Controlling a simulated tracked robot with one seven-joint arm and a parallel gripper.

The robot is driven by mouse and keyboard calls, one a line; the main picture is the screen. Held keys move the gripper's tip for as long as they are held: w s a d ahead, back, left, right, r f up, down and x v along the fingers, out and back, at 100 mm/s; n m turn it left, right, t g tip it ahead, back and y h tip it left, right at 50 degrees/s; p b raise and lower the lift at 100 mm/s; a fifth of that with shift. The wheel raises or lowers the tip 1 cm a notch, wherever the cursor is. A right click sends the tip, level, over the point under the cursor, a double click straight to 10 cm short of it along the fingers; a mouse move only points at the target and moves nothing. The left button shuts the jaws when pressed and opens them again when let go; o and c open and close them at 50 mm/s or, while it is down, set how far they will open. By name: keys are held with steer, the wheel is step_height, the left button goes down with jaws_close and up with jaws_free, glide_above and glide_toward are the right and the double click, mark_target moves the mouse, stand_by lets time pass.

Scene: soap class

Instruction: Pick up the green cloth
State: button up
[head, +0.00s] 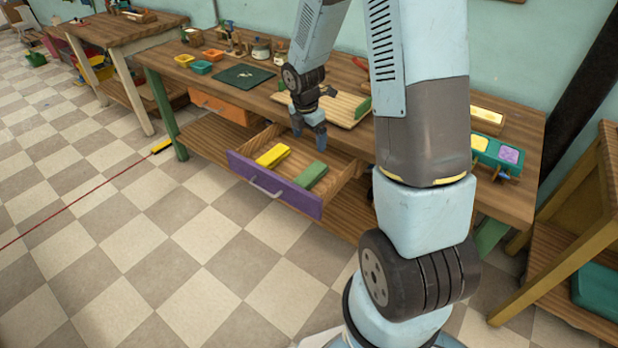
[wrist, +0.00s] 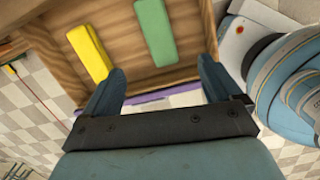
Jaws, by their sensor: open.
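The green cloth (head: 305,178) is a folded block lying in an open drawer with a purple front (head: 258,191). In the wrist view the green cloth (wrist: 155,32) lies ahead of the fingers, right of the middle of the drawer. A similar yellow folded block (head: 272,156) lies to its left, and it also shows in the wrist view (wrist: 89,52). My gripper (head: 309,140) is open and empty above the drawer, toward its back right. In the wrist view its two fingers (wrist: 160,85) are wide apart, with nothing between them.
The workbench (head: 440,158) stands over the drawer, with a cutting board (head: 345,108), a dark green mat (head: 243,76) and small bins on top. An orange drawer (head: 218,107) is to the left.

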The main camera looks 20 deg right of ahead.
mark_target(311, 173)
steer(key=shift+n, duration=0.8)
steer(key=shift+w+d+f, duration=0.2)
steer(key=shift+w+f, duration=0.1)
steer(key=shift+f, duration=2.5)
steer(key=shift+w+d+f, duration=0.15)
steer(key=shift+w+f, duration=0.15)
steer(key=shift+f, duration=2.55)
steer(key=shift+w+d+f, duration=0.2)
steer(key=shift+w+f, duration=0.1)
steer(key=shift+f, duration=2.5)
steer(key=shift+c, duration=0.4)
steer(key=c, duration=1.1)
steer(key=shift+o, duration=0.2)
steer(key=shift+r, duration=0.1)
